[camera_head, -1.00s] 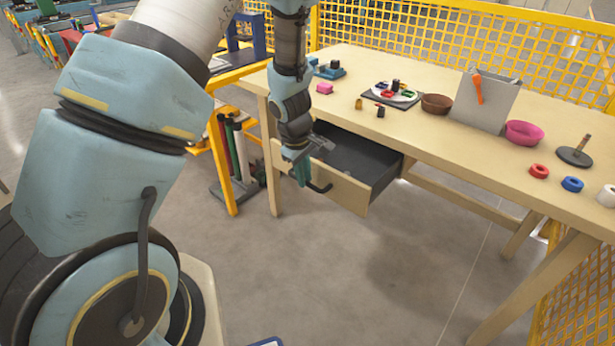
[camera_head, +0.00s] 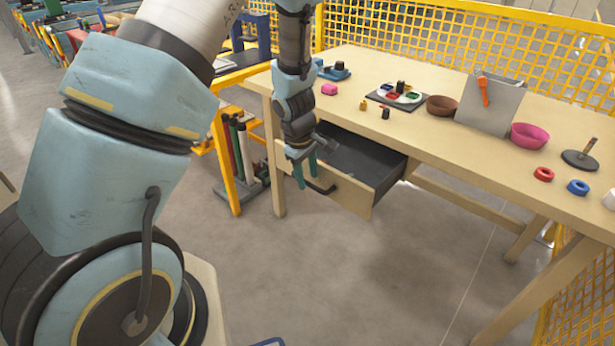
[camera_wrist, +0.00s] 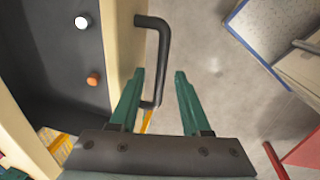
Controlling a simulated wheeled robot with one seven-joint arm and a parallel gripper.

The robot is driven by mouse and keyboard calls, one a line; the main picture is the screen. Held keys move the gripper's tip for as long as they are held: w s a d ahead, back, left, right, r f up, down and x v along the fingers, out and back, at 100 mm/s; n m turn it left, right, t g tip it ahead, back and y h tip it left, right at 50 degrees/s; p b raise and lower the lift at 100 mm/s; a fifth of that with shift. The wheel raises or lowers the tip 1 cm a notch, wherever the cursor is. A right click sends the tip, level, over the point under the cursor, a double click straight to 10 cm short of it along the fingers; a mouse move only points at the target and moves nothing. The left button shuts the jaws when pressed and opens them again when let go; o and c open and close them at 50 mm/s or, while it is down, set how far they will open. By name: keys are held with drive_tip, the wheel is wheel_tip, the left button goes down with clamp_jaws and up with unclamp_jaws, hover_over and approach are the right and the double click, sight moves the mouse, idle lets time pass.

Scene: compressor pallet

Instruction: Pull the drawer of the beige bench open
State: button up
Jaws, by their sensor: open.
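The beige bench (camera_head: 430,135) has its drawer (camera_head: 350,160) pulled out, with the dark inside showing. The drawer's beige front carries a black bar handle (camera_head: 321,188), which also shows in the wrist view (camera_wrist: 163,60). My gripper (camera_head: 305,178) is at the handle, its green fingers pointing down and spread apart. In the wrist view my gripper (camera_wrist: 159,75) is open, with the handle's outer bar seen between the fingertips. The left finger appears between the bar and the drawer front. I cannot tell whether the fingers touch the handle or how deep they reach.
A small white round thing (camera_wrist: 82,22) and an orange one (camera_wrist: 93,78) show within the drawer. Bowls, rings and small parts stand on the bench top. A yellow frame (camera_head: 232,170) stands left of the drawer.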

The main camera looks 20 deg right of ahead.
drive_tip(key=p+v, duration=0.1)
drive_tip(key=v, duration=0.9)
drive_tip(key=shift+p, duration=0.4)
drive_tip(key=shift+r, duration=0.1)
drive_tip(key=s+a+r+m, duration=0.1)
drive_tip(key=a+r+m, duration=0.1)
drive_tip(key=a, duration=0.6)
drive_tip(key=s+a+r+m+y, duration=0.1)
drive_tip(key=a+r, duration=0.3)
drive_tip(key=a, duration=0.5)
drive_tip(key=s+a+r+m, duration=0.3)
drive_tip(key=a+m, duration=0.1)
drive_tip(key=a, duration=0.5)
drive_tip(key=shift+s+y, duration=0.2)
drive_tip(key=shift+y, duration=0.2)
